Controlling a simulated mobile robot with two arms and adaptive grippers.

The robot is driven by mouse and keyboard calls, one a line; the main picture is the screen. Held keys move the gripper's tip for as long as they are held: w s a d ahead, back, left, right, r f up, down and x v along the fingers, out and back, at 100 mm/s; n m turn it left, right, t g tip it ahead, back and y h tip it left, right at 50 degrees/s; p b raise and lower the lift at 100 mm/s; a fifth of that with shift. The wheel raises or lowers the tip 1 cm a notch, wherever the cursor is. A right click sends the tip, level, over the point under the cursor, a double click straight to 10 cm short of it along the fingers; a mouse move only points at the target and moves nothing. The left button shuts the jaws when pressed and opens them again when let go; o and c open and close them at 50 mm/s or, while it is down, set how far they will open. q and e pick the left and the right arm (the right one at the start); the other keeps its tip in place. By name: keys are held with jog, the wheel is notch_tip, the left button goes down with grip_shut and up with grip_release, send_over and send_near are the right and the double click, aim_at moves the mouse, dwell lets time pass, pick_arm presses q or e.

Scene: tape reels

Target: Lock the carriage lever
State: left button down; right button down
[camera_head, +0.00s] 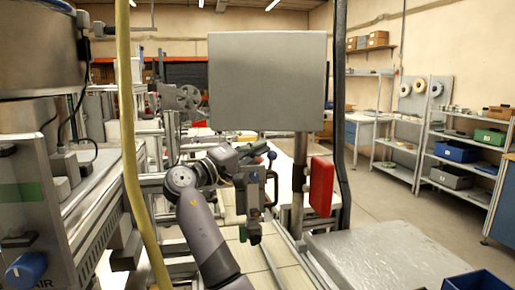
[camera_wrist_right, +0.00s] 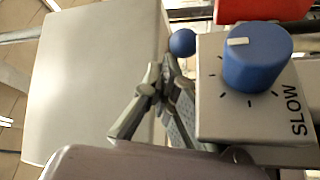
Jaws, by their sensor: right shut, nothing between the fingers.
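A lever with a blue ball knob (camera_wrist_right: 182,42) shows in the right wrist view, just beyond my right fingertips. I take it for the carriage lever; most of its shaft is hidden behind my fingers. A small blue ball (camera_head: 272,155) also shows in the head view, at the end of my right arm. My right gripper (camera_wrist_right: 168,66) is shut and empty, its tips very close to the ball; I cannot tell whether they touch. In the head view my right gripper (camera_head: 258,152) is small and partly hidden among machine parts. My left gripper is not in view.
A grey box with a blue dial (camera_wrist_right: 255,60) marked SLOW stands right beside my fingers. A grey panel (camera_head: 267,82), a post (camera_head: 299,185) and a red box (camera_head: 321,187) stand around the machine. A yellow hose (camera_head: 128,130) hangs at left. Shelves (camera_head: 465,150) line the right wall.

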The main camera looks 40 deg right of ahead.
notch_tip(320, 180, up, 10)
dwell(0.4)
dwell(0.4)
